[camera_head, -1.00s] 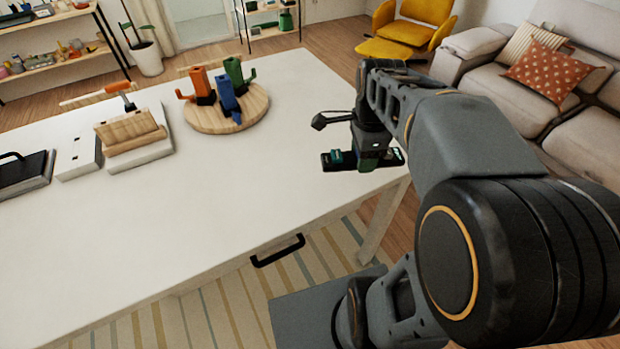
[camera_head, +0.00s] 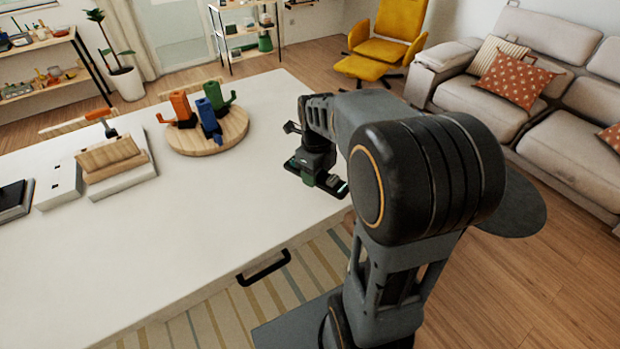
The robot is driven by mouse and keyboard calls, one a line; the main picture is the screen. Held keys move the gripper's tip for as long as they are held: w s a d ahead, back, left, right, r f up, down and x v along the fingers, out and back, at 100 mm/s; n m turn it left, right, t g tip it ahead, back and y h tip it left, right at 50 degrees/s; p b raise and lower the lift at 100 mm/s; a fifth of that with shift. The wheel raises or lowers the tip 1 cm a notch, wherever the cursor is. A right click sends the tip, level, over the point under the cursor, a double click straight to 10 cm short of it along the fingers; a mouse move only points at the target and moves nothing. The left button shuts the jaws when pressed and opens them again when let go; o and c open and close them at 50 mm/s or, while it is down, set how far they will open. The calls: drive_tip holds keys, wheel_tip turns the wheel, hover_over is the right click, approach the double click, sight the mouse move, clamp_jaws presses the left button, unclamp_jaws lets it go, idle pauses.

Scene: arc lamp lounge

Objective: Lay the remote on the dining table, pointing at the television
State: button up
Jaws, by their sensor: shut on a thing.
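The remote (camera_head: 340,188) is a dark, slim bar with some green on it. My gripper (camera_head: 316,180) is shut on it, with the remote's two ends showing on either side. The remote is at the right edge of the white dining table (camera_head: 235,215). I cannot tell whether it touches the tabletop or hangs just above it. It slants from upper left to lower right in the picture. My arm hides part of the table's right edge. No television can be made out in this view.
A round wooden board (camera_head: 228,133) with orange, blue and green cactus-like pieces stands left of my gripper. Farther left are a wooden block on a white base (camera_head: 125,175) and a dark flat case (camera_head: 14,200). The table's front middle is clear. A sofa (camera_head: 490,100) stands right.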

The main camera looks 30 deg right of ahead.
drive_tip(key=w+f, duration=0.3)
drive_tip(key=w+d+f, duration=0.1)
drive_tip(key=w+f, duration=0.2)
drive_tip(key=shift+d+f+p, duration=0.1)
drive_tip(key=shift+f+p, duration=0.05)
drive_tip(key=shift+p, duration=0.2)
drive_tip(key=shift+w+f, duration=0.1)
drive_tip(key=shift+f, duration=1.55)
drive_tip(key=shift+f, duration=0.2)
drive_tip(key=o, duration=1)
